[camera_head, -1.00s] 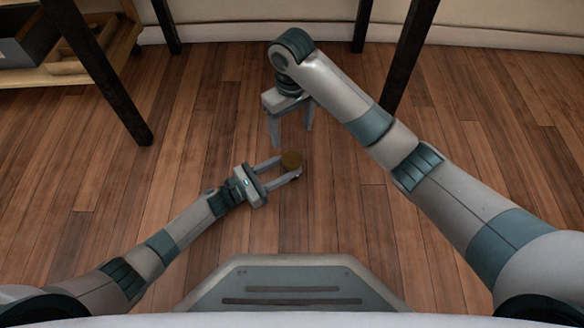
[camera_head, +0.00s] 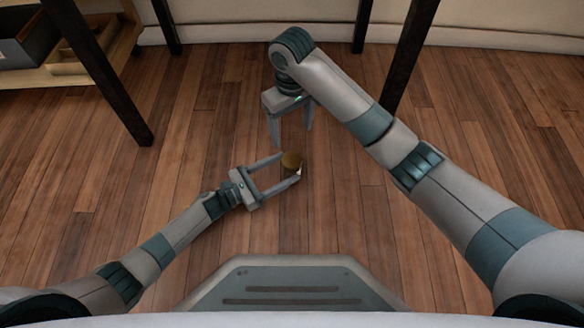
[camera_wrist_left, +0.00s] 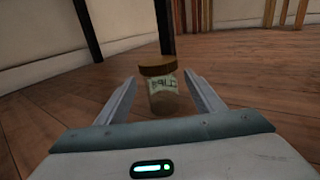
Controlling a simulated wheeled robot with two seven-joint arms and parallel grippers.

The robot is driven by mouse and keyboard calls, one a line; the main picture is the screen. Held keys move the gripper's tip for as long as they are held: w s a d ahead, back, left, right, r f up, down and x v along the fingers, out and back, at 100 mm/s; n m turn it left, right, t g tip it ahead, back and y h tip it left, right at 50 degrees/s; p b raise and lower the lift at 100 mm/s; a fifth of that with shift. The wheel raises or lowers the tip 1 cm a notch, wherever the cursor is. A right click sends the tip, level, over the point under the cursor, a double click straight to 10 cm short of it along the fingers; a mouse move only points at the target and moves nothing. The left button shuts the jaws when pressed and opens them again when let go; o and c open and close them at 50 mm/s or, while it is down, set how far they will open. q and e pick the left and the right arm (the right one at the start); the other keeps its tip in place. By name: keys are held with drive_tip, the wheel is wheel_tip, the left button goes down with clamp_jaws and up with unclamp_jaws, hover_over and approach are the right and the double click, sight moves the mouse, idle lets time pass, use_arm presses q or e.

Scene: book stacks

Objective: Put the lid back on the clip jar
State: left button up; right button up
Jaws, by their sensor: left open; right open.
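The clip jar (camera_head: 291,172) stands upright on the wooden floor; it is a clear jar with a label reading CLIPS, also in the left wrist view (camera_wrist_left: 162,98). The round brown lid (camera_head: 292,159) sits on top of the jar's mouth and looks level in the left wrist view (camera_wrist_left: 157,66). My left gripper (camera_head: 290,167) is open, with its fingertips on either side of the jar; gaps show beside the jar in the wrist view. My right gripper (camera_head: 291,136) is open and empty, pointing down just beyond the jar.
Dark table legs (camera_head: 105,75) stand at the back left and back right (camera_head: 405,60). A wooden shelf (camera_head: 95,68) with a grey box (camera_head: 28,38) is at the far left. The floor (camera_head: 190,130) around the jar is clear.

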use_arm(q)
drive_tip(key=p+v, duration=0.3)
drive_tip(key=v, duration=1.1)
drive_tip(key=shift+s+a+p, duration=0.2)
drive_tip(key=shift+a+p, duration=0.15)
drive_tip(key=shift+p, duration=0.05)
drive_tip(key=shift+s+a, duration=0.3)
drive_tip(key=shift+a, duration=0.2)
drive_tip(key=shift+s, duration=0.1)
